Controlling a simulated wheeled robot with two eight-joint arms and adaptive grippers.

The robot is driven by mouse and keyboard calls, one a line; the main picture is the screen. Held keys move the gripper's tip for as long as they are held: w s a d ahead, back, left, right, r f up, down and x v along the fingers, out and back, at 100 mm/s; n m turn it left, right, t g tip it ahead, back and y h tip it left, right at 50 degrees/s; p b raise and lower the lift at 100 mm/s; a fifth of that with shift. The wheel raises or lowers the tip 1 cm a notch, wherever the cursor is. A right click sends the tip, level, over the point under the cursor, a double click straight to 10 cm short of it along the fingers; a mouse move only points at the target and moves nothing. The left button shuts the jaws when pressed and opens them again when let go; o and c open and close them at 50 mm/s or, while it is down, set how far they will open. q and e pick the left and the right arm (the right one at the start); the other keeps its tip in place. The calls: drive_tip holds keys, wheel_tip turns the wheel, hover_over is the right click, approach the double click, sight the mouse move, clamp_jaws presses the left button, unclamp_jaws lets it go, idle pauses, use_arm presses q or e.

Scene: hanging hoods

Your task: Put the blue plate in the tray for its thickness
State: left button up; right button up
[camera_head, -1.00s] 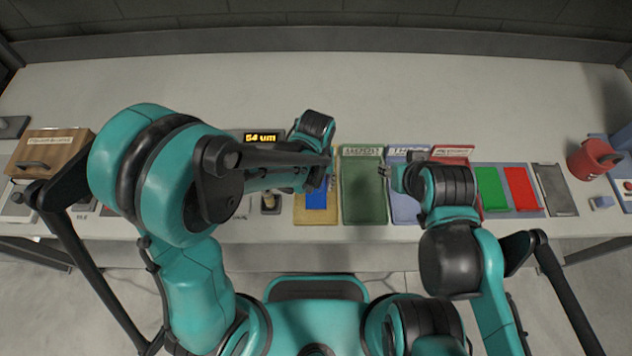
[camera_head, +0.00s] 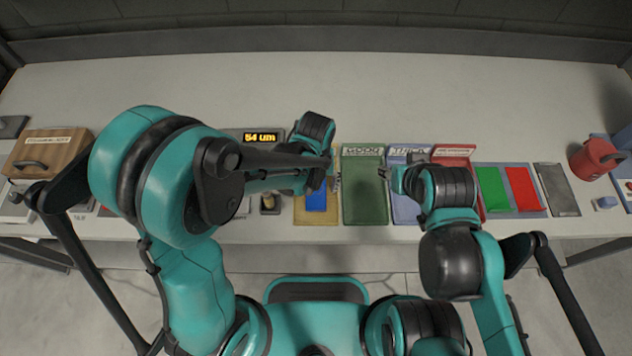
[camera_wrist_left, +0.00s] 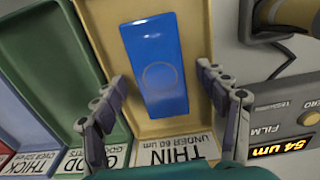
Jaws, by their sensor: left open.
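The blue plate (camera_wrist_left: 155,68) lies flat in the yellow tray (camera_wrist_left: 146,129), which is labelled "THIN UNDER 60 um". In the head view the plate (camera_head: 316,199) is partly hidden by my left arm. My left gripper (camera_wrist_left: 165,105) is open, its fingers on either side of the plate's near end and apart from it. The gauge display (camera_head: 262,137) reads "54 um". The green tray (camera_head: 364,205) labelled good and the blue-grey tray (camera_head: 403,208) labelled thick stand to the right. My right gripper (camera_head: 384,173) is over the border of these two trays; its jaws are too small to judge.
A red tray (camera_head: 453,153) stands right of the thick tray. Green (camera_head: 493,189) and red (camera_head: 523,188) plates lie farther right, near a red pot (camera_head: 596,158). A wooden box (camera_head: 50,151) is at the left. The table's back is clear.

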use_arm(q)
wheel_tip(320, 180, up, 12)
drive_tip(key=s+a+r+t, duration=0.1)
drive_tip(key=a+t, duration=0.1)
drive_tip(key=a, duration=0.4)
drive_tip(key=s+a+r+t+b, duration=0.1)
drive_tip(key=s+a+t, duration=0.1)
drive_tip(key=a, duration=0.4)
drive_tip(key=s+a+r+t, duration=0.1)
drive_tip(key=s+a+t, duration=0.1)
drive_tip(key=a, duration=0.3)
drive_tip(key=shift+a+r+t, duration=0.25)
drive_tip(key=shift+a+t, duration=0.15)
drive_tip(key=shift+t, duration=0.1)
drive_tip(key=shift+s, duration=0.1)
